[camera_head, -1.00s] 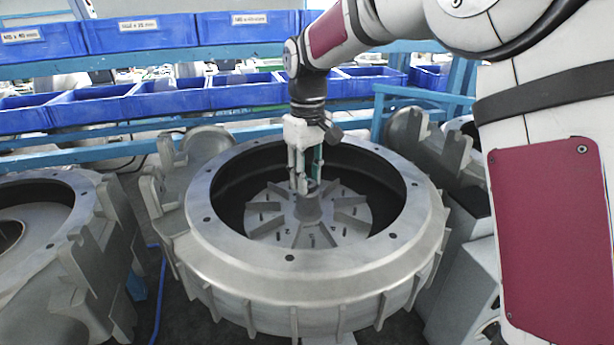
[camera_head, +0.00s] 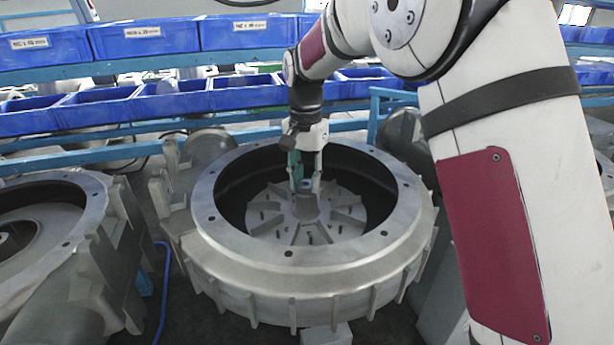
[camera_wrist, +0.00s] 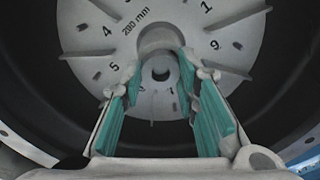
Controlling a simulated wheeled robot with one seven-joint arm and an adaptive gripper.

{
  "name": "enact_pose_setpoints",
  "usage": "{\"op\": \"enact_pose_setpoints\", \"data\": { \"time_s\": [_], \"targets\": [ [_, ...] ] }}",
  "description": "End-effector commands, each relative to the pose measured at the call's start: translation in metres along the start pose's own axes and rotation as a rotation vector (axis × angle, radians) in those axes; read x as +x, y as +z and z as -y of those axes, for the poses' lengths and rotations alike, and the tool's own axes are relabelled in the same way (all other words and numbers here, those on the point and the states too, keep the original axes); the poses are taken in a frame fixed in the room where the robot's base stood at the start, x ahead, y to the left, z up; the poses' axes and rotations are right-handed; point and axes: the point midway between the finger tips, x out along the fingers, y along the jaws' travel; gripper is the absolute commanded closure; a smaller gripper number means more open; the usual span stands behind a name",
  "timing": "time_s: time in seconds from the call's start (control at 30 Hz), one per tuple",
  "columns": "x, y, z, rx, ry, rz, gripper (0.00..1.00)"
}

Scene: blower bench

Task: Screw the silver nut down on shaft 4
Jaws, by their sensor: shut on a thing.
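My gripper (camera_head: 306,187) points straight down into the round grey blower housing (camera_head: 240,255), with its fingertips at the top of the central hub (camera_head: 305,208). In the wrist view my gripper (camera_wrist: 160,76) has its teal-padded fingers on either side of a small grey ring with a dark hole, the silver nut (camera_wrist: 160,66). The fingers are shut on it. The numbered, bladed disc (camera_wrist: 120,45) lies below, with 1, 4, 5 and 9 readable. The fingers partly hide the nut, and I cannot tell how far it sits on a shaft. Which shaft is 4 is unclear.
The housing's thick rim (camera_head: 290,255) surrounds my gripper. A second housing (camera_head: 75,235) stands at the left. Blue bins (camera_head: 150,105) on blue rails line the back. A blue hose (camera_head: 163,285) lies on the floor between the housings.

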Motion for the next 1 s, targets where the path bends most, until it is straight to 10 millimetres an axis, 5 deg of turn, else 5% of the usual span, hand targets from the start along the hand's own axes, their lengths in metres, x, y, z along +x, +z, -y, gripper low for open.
{"op": "enact_pose_setpoints", "data": {
  "time_s": [0.7,1.0],
  "targets": [
    [0.0009,0.0080,0.0074,0.911,-0.003,0.013,1.00],
    [0.0013,0.0068,0.0081,0.991,-0.004,0.014,1.00]
  ]
}}
